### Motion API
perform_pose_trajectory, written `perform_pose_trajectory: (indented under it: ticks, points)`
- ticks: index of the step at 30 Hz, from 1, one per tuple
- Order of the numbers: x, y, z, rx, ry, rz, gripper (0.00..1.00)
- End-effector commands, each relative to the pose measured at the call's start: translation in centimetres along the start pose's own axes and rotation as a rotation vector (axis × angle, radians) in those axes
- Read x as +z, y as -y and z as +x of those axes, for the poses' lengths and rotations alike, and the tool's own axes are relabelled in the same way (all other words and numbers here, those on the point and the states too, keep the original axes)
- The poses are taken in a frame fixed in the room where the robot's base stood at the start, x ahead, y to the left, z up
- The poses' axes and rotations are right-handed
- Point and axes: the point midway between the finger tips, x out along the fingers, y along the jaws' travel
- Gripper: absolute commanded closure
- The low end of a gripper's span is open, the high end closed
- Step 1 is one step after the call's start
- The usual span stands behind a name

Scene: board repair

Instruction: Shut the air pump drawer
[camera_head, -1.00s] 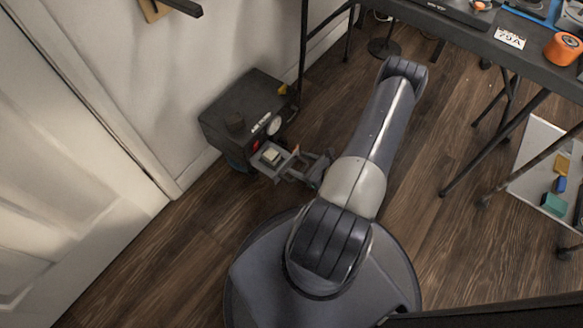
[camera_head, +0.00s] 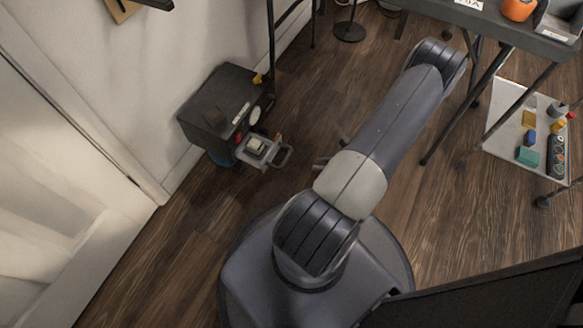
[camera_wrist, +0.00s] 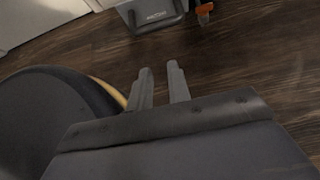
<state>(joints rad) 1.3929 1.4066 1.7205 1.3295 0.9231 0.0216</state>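The dark air pump (camera_head: 212,105) stands on the wood floor against the white wall. Its drawer (camera_head: 243,155) sticks out of its front, holding a small pale block (camera_head: 256,146). The drawer's bar handle (camera_head: 285,157) faces my gripper (camera_head: 319,164), which is a short way to the right and not touching it. In the wrist view the two fingers (camera_wrist: 160,70) are parallel with an empty gap between them. The handle (camera_wrist: 158,26) and drawer front show beyond them at the top edge. My forearm partly hides the gripper in the head view.
A dark table (camera_head: 490,22) with thin legs stands at the upper right. A round black stand base (camera_head: 349,32) is at the top.

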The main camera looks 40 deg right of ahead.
Motion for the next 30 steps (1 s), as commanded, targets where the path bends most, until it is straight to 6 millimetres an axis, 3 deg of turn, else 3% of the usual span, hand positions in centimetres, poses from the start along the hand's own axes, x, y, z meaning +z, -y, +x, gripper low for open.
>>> perform_pose_trajectory:
  ticks: [2, 5, 11, 20, 30]
  points:
    - [-0.9, 0.3, -1.1, -0.004, -0.032, -0.002, 0.89]
    - [-1.4, 0.3, -1.0, 0.0, -0.045, -0.004, 0.97]
    - [-1.7, 0.2, 2.1, 0.005, -0.045, -0.005, 1.0]
    - [-2.0, 0.2, 8.8, 0.005, -0.044, -0.005, 1.0]
    - [1.0, 0.3, 11.0, 0.0, -0.044, -0.005, 1.0]
